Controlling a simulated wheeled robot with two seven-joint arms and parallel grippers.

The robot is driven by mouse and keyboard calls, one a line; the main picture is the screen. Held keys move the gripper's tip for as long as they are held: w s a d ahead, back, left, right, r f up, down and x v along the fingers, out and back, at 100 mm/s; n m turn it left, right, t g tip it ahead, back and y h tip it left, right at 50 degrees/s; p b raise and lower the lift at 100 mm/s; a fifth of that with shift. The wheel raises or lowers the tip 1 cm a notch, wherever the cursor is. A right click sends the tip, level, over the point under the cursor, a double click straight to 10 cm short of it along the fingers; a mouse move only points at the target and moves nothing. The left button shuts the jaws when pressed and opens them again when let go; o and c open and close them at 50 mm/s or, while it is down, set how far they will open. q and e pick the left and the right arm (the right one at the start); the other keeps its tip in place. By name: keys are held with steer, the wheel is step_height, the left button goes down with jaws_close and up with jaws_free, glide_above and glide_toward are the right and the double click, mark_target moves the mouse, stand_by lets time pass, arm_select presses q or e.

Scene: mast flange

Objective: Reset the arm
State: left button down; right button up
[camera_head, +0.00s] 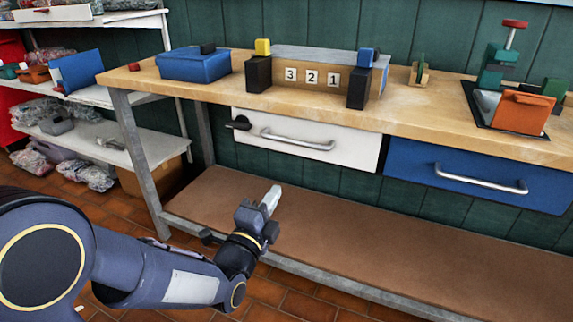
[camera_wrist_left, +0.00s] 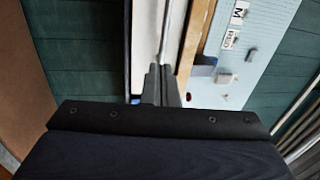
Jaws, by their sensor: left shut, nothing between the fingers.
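My left arm comes in from the lower left of the head view. Its gripper (camera_head: 271,199) is shut and empty, in front of the workbench and below the level of its top. The lower shelf of the bench shows behind it. In the left wrist view the fingers (camera_wrist_left: 165,85) are together with nothing between them. My right arm and gripper are not in view.
The wooden workbench top (camera_head: 420,112) carries a blue box (camera_head: 194,65), a block rack numbered 3 2 1 and an orange box (camera_head: 521,112). A white drawer (camera_head: 350,150) and a blue drawer (camera_head: 455,178) are under it. Storage shelves (camera_head: 125,140) stand left.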

arm_select(q)
steer(key=s+a+f+n+g+y, duration=0.2)
steer(key=s+a+f+n+g, duration=0.3)
steer(key=s+a+n, duration=0.6)
steer(key=s+a+f+n+g, duration=0.1)
steer(key=s+f+n+g, duration=0.1)
steer(key=s+n+g, duration=0.35)
steer(key=s+a+f+n+g, duration=0.1)
steer(key=s+f+n+g, duration=0.15)
steer(key=s+n, duration=0.65)
step_height(320, 180, up, 37)
steer(key=s+m+p, duration=0.1)
steer(key=m+p, duration=0.1)
steer(key=p, duration=3.3)
steer(key=shift+s+d+f+m+p, duration=0.15)
steer(key=shift+s+f+m+p, duration=0.1)
steer(key=shift+m+p, duration=0.15)
